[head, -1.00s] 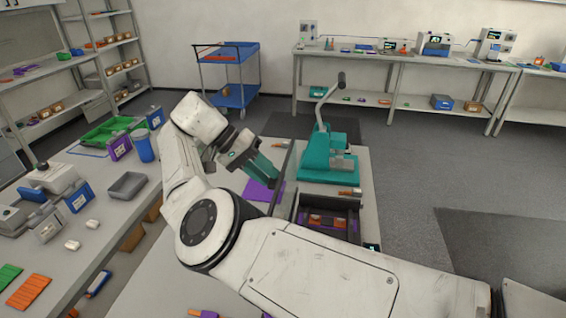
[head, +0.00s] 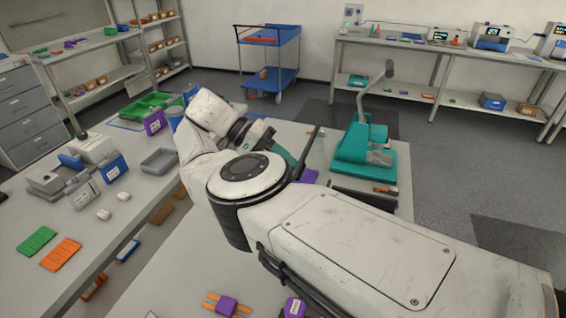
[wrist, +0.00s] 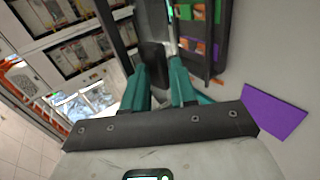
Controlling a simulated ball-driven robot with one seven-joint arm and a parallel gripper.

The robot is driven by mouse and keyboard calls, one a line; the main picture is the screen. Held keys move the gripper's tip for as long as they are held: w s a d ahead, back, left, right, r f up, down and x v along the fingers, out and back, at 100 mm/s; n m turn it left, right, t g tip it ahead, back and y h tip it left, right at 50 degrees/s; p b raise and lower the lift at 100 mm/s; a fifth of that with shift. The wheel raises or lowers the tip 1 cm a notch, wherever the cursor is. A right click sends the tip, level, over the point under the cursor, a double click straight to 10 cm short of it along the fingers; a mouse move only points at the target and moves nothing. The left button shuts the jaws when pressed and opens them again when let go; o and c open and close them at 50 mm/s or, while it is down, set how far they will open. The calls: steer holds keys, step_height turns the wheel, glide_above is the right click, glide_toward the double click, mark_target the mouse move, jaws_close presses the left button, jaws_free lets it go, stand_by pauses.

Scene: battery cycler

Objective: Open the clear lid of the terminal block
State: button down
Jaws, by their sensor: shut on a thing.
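In the wrist view my gripper (wrist: 159,80) has its teal fingers closed about a dark upright piece (wrist: 154,56), which looks like the grip of the clear lid. The terminal block (wrist: 220,58) is a dark-framed box just right of the fingers, with green, orange and purple parts inside. In the head view the lid's dark edge (head: 311,148) stands raised and tilted beside my gripper (head: 284,158). My arm hides most of the block there; a dark part (head: 362,192) shows past it. The clear pane is hard to make out.
A teal lever press (head: 365,150) stands just behind the block on the same table. A purple sheet (wrist: 275,110) lies right of my gripper in the wrist view. Open floor lies right.

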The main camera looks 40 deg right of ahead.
mark_target(298, 169)
steer(key=f, duration=0.3)
steer(key=shift+s+d, duration=0.25)
steer(key=shift+s, duration=0.15)
steer(key=c, duration=0.8)
jaws_free()
steer(key=shift+d, duration=0.1)
steer(key=shift+r, duration=0.45)
steer(key=shift+c, duration=1.1)
steer(key=r, duration=0.3)
steer(key=shift+s+r, duration=0.25)
steer(key=shift+c, duration=0.3)
steer(key=s+r, duration=0.2)
steer(key=r, duration=0.1)
steer(key=s+a+r+b, duration=0.1)
steer(key=s+r, duration=0.1)
steer(key=shift+r, duration=0.25)
steer(key=s+a+r+b, duration=0.1)
steer(key=s+r, duration=0.3)
steer(key=s, duration=0.5)
steer(key=shift+a+r+b, duration=0.25)
steer(key=shift+a+b, duration=0.15)
steer(key=shift+b, duration=0.15)
